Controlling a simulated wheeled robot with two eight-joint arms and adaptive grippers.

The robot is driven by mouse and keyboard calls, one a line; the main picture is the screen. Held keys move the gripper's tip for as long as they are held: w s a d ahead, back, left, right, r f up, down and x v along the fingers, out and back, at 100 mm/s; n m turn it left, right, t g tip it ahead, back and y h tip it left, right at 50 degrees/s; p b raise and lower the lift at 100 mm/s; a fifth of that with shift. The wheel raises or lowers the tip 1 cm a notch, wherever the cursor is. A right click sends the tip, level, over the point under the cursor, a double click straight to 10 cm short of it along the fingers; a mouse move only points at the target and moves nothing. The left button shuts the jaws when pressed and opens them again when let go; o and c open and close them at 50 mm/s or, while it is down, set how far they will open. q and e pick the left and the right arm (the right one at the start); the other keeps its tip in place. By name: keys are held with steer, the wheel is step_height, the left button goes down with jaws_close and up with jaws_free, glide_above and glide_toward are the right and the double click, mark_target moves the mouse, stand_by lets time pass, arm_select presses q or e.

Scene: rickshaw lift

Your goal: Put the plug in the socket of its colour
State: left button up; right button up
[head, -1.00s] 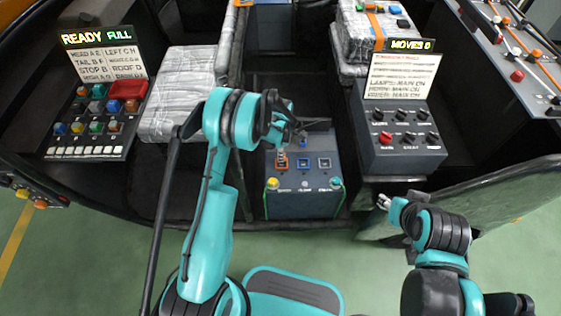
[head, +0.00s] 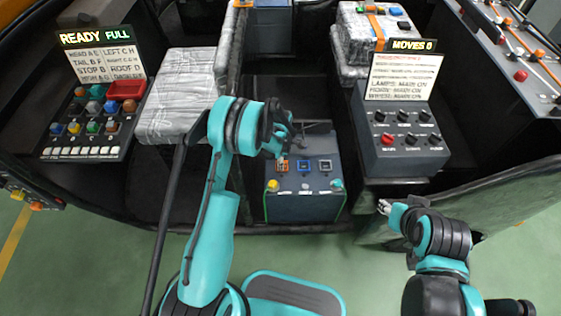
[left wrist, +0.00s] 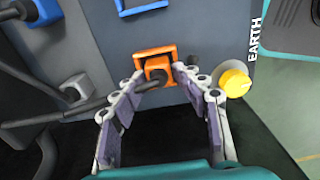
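An orange plug (left wrist: 157,74) with a dark cable sits at the orange socket (left wrist: 153,54) in the left wrist view. It appears to be in the socket, but its exact depth is hard to tell. My left gripper (left wrist: 160,78) is open, with one finger on each side of the plug and gaps visible. In the head view my left gripper (head: 279,148) is over the orange socket (head: 282,167), beside the blue socket (head: 304,167) and a third, dark-framed socket (head: 325,166). My right gripper (head: 384,206) is away to the right, empty as far as visible; its opening is unclear.
The socket box has a yellow knob (left wrist: 235,82) marked EARTH and a teal knob (head: 336,184). A lit button panel (head: 92,120) stands left, and a knob box (head: 405,155) with a MOVES sign right. Grey padded seats flank the sockets. The green floor in front is partly free.

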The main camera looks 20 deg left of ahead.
stand_by(0.4)
arm_select(q)
steer(key=s+r+m+t+p, duration=0.1)
steer(key=s+r+m+p, duration=0.1)
steer(key=r, duration=1)
steer(key=s+r+m+t+p, duration=0.1)
steer(key=s+r+m+p, duration=0.15)
steer(key=r, duration=0.85)
steer(key=s+r+m+t, duration=0.1)
steer(key=s+r+m, duration=0.5)
steer(key=r, duration=0.3)
steer(key=s+r+m+t, duration=0.2)
steer(key=s+m, duration=0.3)
steer(key=s, duration=0.2)
steer(key=s+r+m+t, duration=0.1)
steer(key=s+m+t, duration=0.1)
steer(key=s+m, duration=0.3)
steer(key=shift+s+r+m, duration=0.35)
steer(key=shift+s, duration=1.3)
steer(key=shift+a, duration=0.1)
